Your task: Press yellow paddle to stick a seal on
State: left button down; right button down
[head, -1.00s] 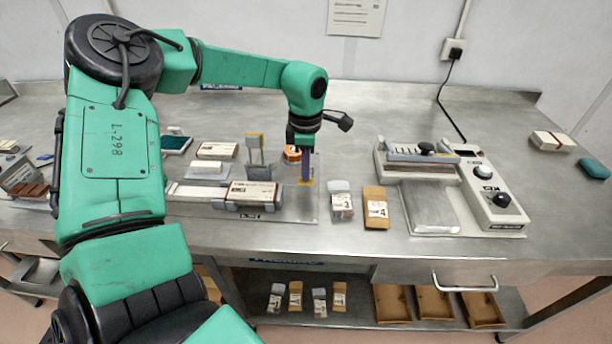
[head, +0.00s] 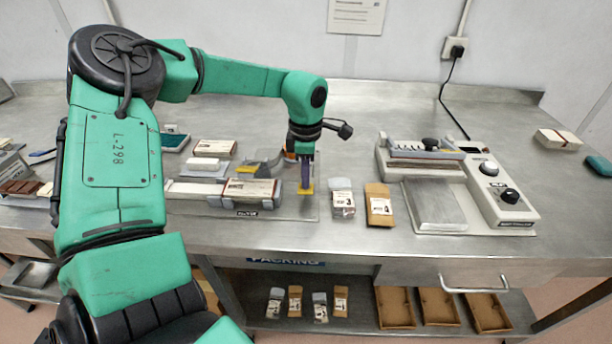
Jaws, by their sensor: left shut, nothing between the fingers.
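The yellow paddle (head: 308,191) is at the right end of the sealing fixture (head: 285,210) on the bench. My left gripper (head: 304,187) points down, shut and empty, with its tips at the paddle; they appear to touch it and partly hide it. The fixture's grey lever (head: 262,164) is swung down to the left, its yellow end (head: 247,168) just behind a white and brown carton (head: 250,190). The carton lies in the fixture. I cannot see whether a seal is on it. My right gripper is not in view.
Two small packs, one grey-white (head: 342,200) and one brown (head: 378,205), lie right of the fixture. A bag sealer (head: 515,200) stands further right. White cartons (head: 214,149) lie behind the fixture.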

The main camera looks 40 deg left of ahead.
pick_arm(q)
jog(key=shift+s+f+b, duration=0.1)
jog(key=shift+f+b, duration=0.4)
jog(key=shift+f, duration=0.2)
jog(key=shift+s+r, duration=0.1)
jog(key=shift+r, duration=0.2)
jog(key=shift+w+r+p, duration=0.2)
jog(key=shift+r+p, duration=0.45)
notch_tip(320, 180, up, 8)
jog(key=p, duration=0.4)
jog(key=shift+r+p, duration=0.2)
jog(key=shift+p, duration=0.2)
